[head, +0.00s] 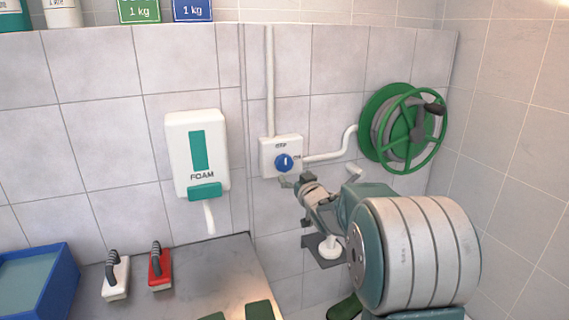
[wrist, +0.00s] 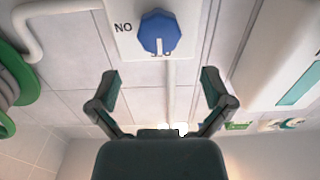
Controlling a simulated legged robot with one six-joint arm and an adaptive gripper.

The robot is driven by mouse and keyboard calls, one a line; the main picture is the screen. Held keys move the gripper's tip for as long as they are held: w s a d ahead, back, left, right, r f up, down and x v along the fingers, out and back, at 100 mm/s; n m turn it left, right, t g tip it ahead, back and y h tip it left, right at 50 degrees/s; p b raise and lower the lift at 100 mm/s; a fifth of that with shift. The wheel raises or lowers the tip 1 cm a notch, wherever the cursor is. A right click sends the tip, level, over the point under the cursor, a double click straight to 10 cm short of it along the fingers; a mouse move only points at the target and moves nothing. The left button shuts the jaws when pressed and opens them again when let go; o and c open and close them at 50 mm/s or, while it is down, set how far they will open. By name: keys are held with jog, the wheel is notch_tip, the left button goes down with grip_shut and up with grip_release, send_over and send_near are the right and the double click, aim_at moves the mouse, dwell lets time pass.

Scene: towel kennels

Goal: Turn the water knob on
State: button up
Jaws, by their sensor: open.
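The water knob (head: 284,162) is a blue dial on a white control box (head: 267,160) on the tiled wall. The box is marked STOP above the dial and ON at its right. In the wrist view, which is upside down, the blue knob (wrist: 160,33) shows its white mark pointing to the STOP side. My gripper (head: 296,181) is just below the box in the head view. The wrist view shows my gripper (wrist: 159,85) open and empty, its two fingers wide apart, with the knob beyond them and not between them.
A green hose reel (head: 372,120) hangs right of the box, joined by a white pipe (head: 331,156). A foam dispenser (head: 197,150) is at the left.

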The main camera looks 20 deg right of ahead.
aim_at(286, 165)
jog(key=w, duration=0.9)
jog(key=shift+d, duration=0.1)
jog(key=shift+c, duration=0.3)
jog(key=shift+s, duration=0.1)
jog(key=c, duration=0.9)
